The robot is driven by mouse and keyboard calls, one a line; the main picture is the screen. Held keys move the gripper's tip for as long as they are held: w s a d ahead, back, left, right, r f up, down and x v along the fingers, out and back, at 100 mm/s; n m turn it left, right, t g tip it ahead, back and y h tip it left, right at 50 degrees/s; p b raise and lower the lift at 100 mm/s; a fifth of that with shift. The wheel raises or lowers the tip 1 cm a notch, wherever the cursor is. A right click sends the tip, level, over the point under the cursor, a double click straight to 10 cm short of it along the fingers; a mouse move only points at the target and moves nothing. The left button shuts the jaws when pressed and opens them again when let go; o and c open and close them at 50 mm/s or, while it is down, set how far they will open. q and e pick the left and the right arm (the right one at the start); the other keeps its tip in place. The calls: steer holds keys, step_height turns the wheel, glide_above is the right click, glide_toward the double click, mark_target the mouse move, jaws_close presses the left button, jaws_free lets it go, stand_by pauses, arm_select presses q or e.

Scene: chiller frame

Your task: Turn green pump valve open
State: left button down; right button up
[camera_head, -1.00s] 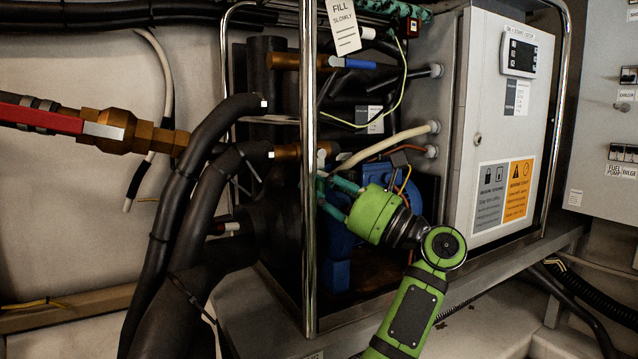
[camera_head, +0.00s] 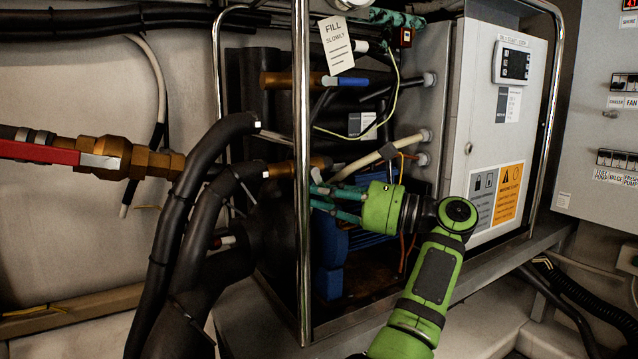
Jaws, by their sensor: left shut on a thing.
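My left gripper (camera_head: 326,191), with teal fingers on a bright green body, reaches in behind the chrome post. Its fingers are shut at the end of the copper pipe (camera_head: 284,168) on the green pump valve (camera_head: 316,175). Only a small green bit of the valve shows; the fingers and the post hide the rest, so its exact angle cannot be told. A similar valve with a blue handle (camera_head: 352,80) sits higher on another copper pipe, its handle in line with the pipe. My right gripper is not in view.
The chrome post (camera_head: 302,250) stands close in front of the fingertips. A grey control cabinet (camera_head: 470,130) is to the right. Thick black hoses (camera_head: 200,215) fill the left side. A paper tag (camera_head: 337,45) hangs above, and a pale cable (camera_head: 375,157) runs just above the gripper.

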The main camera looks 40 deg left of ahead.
arm_select(q)
steer(key=shift+w+d+r+n+h+p, duration=0.15)
steer(key=shift+w+n+h+p, duration=0.1)
steer(key=shift+n+h+p, duration=0.35)
steer(key=c, duration=1.1)
jaws_free()
steer(key=shift+d, duration=0.1)
steer(key=shift+v, duration=3.7)
